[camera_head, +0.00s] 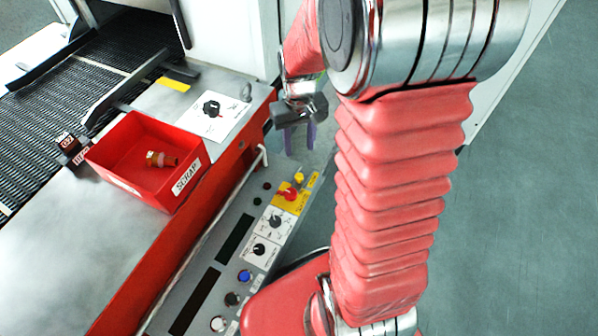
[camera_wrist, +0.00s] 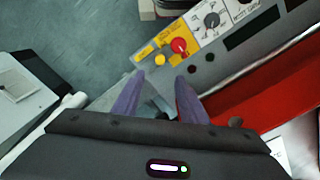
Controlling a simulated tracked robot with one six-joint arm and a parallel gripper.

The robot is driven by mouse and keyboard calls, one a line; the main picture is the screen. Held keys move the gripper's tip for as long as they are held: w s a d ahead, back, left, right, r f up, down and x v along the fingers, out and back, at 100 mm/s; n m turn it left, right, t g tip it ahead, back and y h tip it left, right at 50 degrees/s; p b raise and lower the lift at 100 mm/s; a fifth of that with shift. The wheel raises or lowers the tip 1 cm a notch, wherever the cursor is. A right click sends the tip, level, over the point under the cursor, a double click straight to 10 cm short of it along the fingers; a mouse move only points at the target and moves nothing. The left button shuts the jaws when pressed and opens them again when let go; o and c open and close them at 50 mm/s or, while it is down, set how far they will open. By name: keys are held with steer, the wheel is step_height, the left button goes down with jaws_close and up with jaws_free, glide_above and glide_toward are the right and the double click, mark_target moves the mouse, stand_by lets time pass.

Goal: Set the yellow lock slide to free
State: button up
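The yellow lock slide (camera_head: 299,178) is a small yellow knob beside a red knob (camera_head: 288,192) on a yellow plate at the far end of the control panel. In the wrist view the slide (camera_wrist: 161,60) lies just beyond my fingertips, with the red knob (camera_wrist: 180,46) to its right. Its position marking is too small to read. My gripper (camera_head: 300,143) has purple fingers and is above the panel's far end. In the wrist view my gripper (camera_wrist: 160,76) is open, with nothing held between the fingers. I cannot tell its height over the slide.
The grey control panel (camera_head: 205,262) also carries rotary switches, dark displays and several buttons. A handrail (camera_head: 261,158) runs along it. A red scrap bin (camera_head: 127,178) holding a brass-coloured fitting stands on the machine, left of a black rotary knob (camera_head: 212,108). Open floor lies right.

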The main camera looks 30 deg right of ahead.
mark_target(299, 176)
step_height(299, 176, down, 14)
steer(key=shift+r, duration=0.15)
stand_by(0.7)
steer(key=shift+c, duration=0.5)
jaws_close()
